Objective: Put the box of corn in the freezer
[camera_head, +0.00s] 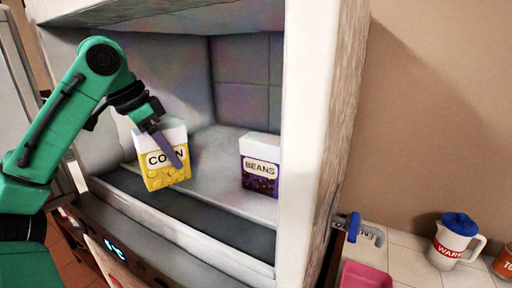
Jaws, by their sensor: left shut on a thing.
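A yellow and white box of corn (160,182), labelled CORN, is inside the opening of the white freezer (294,120), at its left. My left gripper (172,150) comes in from the left and is shut on the box of corn, with one dark finger across its front. The box is slightly tilted and sits over the front part of the compartment. I cannot tell whether its base touches the freezer floor. My right gripper is not in view.
A purple and white box of beans (260,165) stands on the freezer floor to the right. Clear floor lies between the boxes. A counter at right holds a white pitcher with blue lid (453,240), a pink container (366,276) and a blue-handled item (352,227).

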